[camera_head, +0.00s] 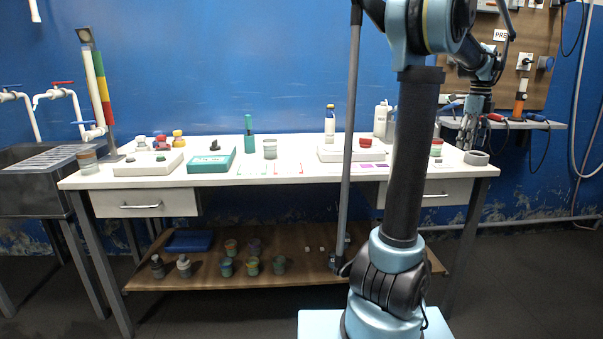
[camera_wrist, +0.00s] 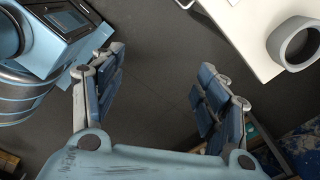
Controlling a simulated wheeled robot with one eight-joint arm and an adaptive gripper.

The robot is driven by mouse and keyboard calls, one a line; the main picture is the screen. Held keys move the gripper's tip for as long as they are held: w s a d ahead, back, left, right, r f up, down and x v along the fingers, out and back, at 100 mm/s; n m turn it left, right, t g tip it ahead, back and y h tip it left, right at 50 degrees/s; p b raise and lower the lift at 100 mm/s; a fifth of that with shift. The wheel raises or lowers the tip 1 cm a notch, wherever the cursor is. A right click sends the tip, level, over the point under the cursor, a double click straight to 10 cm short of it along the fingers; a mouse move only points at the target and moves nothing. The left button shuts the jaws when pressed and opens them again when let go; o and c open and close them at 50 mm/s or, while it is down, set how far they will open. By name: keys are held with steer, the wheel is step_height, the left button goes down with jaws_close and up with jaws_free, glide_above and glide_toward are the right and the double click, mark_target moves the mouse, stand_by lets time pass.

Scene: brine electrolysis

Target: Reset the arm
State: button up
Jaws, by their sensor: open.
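My arm stands at the right of centre in the head view and reaches up, then out to the right. My gripper (camera_head: 468,132) hangs at the right end of the white table (camera_head: 240,177), pointing down. In the wrist view my gripper (camera_wrist: 158,95) shows its two blue-padded fingers wide apart, with only dark floor between them. It holds nothing. A grey ring-shaped thing (camera_wrist: 292,44) lies on the table corner to the right of the fingers, apart from them. The same ring (camera_head: 476,158) shows near the table's right end in the head view.
The table carries a teal device (camera_head: 212,161), a white device (camera_head: 148,164), a glass beaker (camera_head: 270,149) and bottles. A shelf with cables (camera_head: 510,123) is close to my gripper on the right. A sink (camera_head: 40,180) stands at the left. Jars sit on the lower shelf (camera_head: 300,277).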

steer(key=s+a+f+n, duration=0.25)
steer(key=a+n, duration=0.25)
steer(key=a, duration=0.3)
steer(key=s+a+f+n+t, duration=0.15)
steer(key=s+a+n, duration=0.3)
steer(key=a, duration=0.45)
steer(key=s+a+f+n, duration=0.25)
steer(key=a+n, duration=0.25)
steer(key=a, duration=0.3)
steer(key=s+a+f+n, duration=0.6)
steer(key=s+f+n, duration=0.1)
steer(key=f, duration=0.2)
steer(key=s+a+f+n, duration=0.7)
steer(key=f+n, duration=0.1)
steer(key=f, duration=0.1)
steer(key=shift+t, duration=0.35)
steer(key=shift+s+f, duration=0.1)
steer(key=shift+w+f, duration=0.2)
steer(key=shift+w, duration=0.25)
